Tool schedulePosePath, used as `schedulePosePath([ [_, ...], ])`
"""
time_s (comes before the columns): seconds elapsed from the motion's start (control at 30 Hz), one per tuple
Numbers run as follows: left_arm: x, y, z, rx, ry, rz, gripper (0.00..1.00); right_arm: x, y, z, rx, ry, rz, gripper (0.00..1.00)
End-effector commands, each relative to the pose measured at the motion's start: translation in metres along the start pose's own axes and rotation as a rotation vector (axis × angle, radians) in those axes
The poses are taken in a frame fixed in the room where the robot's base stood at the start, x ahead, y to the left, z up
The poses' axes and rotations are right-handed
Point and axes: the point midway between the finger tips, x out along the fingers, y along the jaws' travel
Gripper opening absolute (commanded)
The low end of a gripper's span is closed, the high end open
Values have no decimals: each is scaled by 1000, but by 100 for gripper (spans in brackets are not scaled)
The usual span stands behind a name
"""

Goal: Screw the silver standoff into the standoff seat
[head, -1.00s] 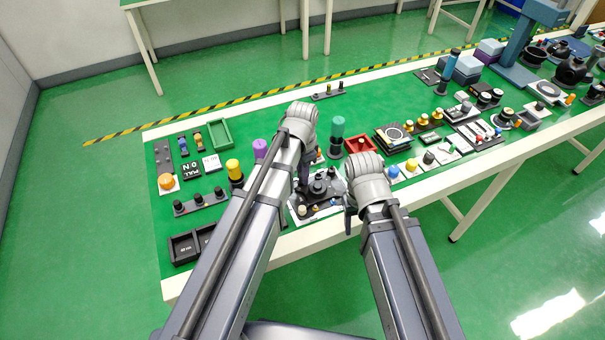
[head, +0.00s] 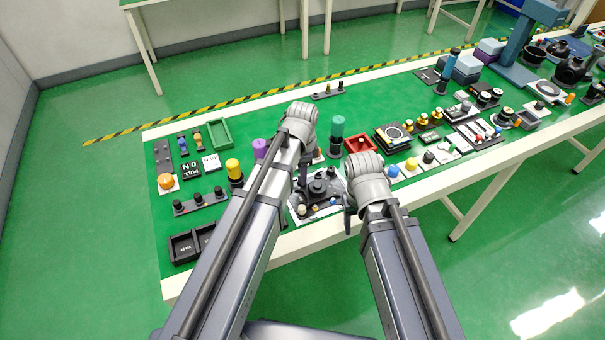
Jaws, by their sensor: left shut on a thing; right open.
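My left gripper (head: 303,176) points down at the left side of a dark fixture with round knobs (head: 319,190) on a white plate. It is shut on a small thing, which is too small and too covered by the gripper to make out. My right gripper (head: 348,212) is open and empty, low at the right of the fixture near the table's front edge. The silver standoff and the standoff seat cannot be told apart from the small parts around the fixture at this size. My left forearm hides the area left of the fixture.
The green table (head: 270,112) is crowded. A teal cylinder (head: 337,128) and a red tray (head: 361,146) stand behind the fixture. A purple cylinder (head: 260,148) and a yellow-topped post (head: 234,170) stand to the left. The green strip behind these is mostly clear.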

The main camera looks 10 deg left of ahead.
Motion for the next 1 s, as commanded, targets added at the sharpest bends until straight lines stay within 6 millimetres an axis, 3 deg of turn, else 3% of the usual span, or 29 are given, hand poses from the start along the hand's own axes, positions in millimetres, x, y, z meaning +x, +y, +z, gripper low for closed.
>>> schedulePosePath([
  [0.7,1,0,0,42,0,0,0,1,0,0,0,0,0,56],
  [0.73,1,0,0,42,0,0,22,1,0,0,0,0,0,56],
  [1.0,1,1,0,42,0,2,52,1,0,0,0,0,0,56],
])
